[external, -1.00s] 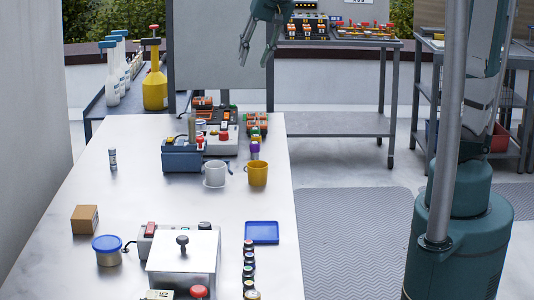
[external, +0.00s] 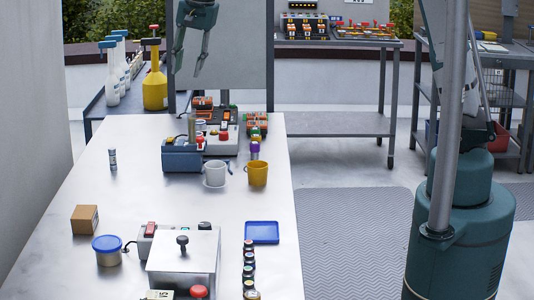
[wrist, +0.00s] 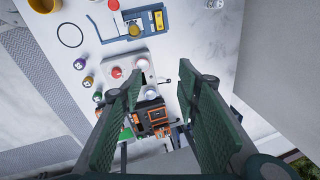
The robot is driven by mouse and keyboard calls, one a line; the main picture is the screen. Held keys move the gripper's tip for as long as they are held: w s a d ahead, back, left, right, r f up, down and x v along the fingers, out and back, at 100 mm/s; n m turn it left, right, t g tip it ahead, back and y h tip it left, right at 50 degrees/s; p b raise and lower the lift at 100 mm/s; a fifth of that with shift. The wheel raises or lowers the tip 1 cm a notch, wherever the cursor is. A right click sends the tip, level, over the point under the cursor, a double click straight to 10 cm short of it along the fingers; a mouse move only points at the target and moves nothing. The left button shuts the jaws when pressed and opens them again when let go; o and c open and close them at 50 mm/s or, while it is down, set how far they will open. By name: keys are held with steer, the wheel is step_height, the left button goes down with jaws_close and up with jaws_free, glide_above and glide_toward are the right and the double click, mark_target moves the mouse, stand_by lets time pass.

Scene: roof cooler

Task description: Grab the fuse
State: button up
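A small upright cylinder with a pale body and blue ends, which looks like the fuse (external: 112,160), stands alone on the left side of the white table in the external view. A small pale object at the top edge of the wrist view may be the same thing, but it is cut off and I cannot tell. My gripper (external: 188,72) hangs in the air above the far end of the table, well above and to the right of the cylinder. Its fingers are spread with nothing between them; in the wrist view they (wrist: 160,90) frame the devices below.
A blue device (external: 182,157), a white mug (external: 214,174) and a yellow mug (external: 257,174) stand mid-table. A cardboard box (external: 84,220), a blue-lidded tin (external: 108,250) and a metal box (external: 183,262) are nearer. The tabletop around the cylinder is clear.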

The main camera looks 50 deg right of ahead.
steer(key=w+a+f+m+g+p, duration=0.1)
steer(key=w+a+f+m+p, duration=0.15)
steer(key=w+a+f, duration=0.65)
steer(key=m+g+p, duration=0.1)
steer(key=m+p, duration=0.1)
steer(key=m, duration=0.2)
glide_above(112, 148)
steer(key=shift+h, duration=0.4)
steer(key=f, duration=0.9)
steer(key=shift+d+f, duration=0.25)
steer(key=shift+a+f, duration=0.25)
steer(key=shift+f, duration=0.05)
steer(key=shift+f, duration=1.25)
steer(key=shift+f, duration=0.1)
steer(key=shift+s+f, duration=0.15)
steer(key=shift+f, duration=2.4)
steer(key=c, duration=1)
